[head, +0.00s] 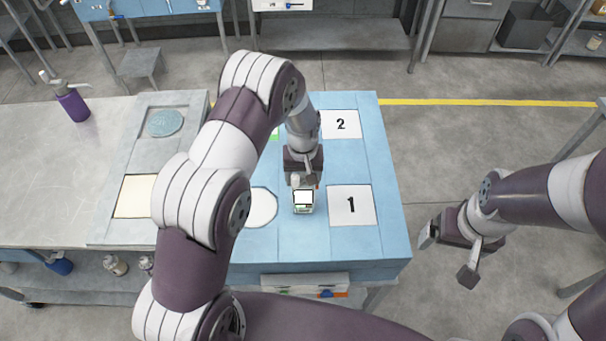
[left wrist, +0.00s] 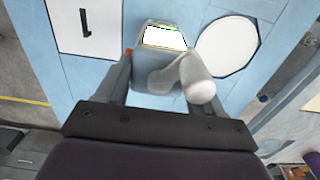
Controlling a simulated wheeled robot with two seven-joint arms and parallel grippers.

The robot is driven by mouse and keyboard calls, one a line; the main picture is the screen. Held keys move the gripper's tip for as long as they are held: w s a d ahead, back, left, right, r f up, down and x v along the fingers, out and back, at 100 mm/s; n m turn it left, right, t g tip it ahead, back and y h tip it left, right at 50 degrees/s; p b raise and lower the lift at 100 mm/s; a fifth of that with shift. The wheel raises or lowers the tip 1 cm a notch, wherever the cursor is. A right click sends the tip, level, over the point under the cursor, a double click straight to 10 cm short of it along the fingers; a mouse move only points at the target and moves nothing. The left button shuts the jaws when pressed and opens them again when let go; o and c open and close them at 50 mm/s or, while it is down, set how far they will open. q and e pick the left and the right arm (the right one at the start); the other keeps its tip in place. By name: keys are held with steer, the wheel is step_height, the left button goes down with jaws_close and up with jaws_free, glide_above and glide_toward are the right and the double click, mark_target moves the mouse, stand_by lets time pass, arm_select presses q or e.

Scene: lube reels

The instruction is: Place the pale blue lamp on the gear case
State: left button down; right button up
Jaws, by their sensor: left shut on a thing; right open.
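My left gripper (head: 302,184) is over the blue table, left of the card marked 1. It is shut on a small pale blue-grey box-like thing with a bright white face, which I take to be the pale blue lamp (head: 303,200). In the left wrist view the lamp (left wrist: 158,38) sits between the fingers, and a rounded whitish part (left wrist: 195,80) shows close to it. I cannot tell whether the lamp touches the table. My right gripper (head: 449,256) is open and empty, right of the table. I cannot pick out the gear case with certainty.
The blue table (head: 300,244) bears a card marked 1 (head: 352,206), a card marked 2 (head: 341,125) and a white disc (head: 262,207). A grey panel at left has a teal disc (head: 164,123) and a cream square (head: 134,196). A purple bottle (head: 73,106) stands far left.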

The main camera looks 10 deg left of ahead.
arm_select(q)
steer(key=shift+c, duration=0.7)
jaws_free()
steer(key=shift+s, duration=0.1)
steer(key=shift+r, duration=0.45)
step_height(320, 180, up, 11)
steer(key=b, duration=0.4)
steer(key=s+a+r+m, duration=0.1)
steer(key=s+a, duration=0.1)
steer(key=s, duration=0.7)
steer(key=s+a+m+t, duration=0.1)
steer(key=s+a+m, duration=0.1)
steer(key=s, duration=0.8)
steer(key=shift+s+a+r, duration=0.15)
steer(key=shift+r, duration=0.25)
